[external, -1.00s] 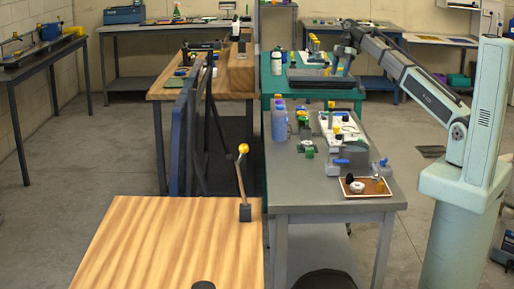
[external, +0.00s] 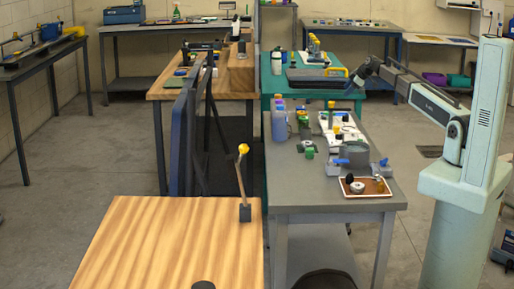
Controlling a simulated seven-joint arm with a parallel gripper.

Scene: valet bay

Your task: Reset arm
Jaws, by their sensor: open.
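My gripper (external: 350,87) is in the external view, at the end of my pale green and dark arm. It points down and to the left, above or near the right front corner of the teal table (external: 312,92). It is small in the picture; its jaws are open and nothing shows between them. I cannot tell its exact height above the table.
The grey bench (external: 297,188) in front carries a blue bottle (external: 279,125), a white board with fittings, and a brown tray (external: 372,194). A dark case (external: 318,79) and a yellow handle (external: 337,70) are on the teal table. A wooden table (external: 170,235) is at front left.

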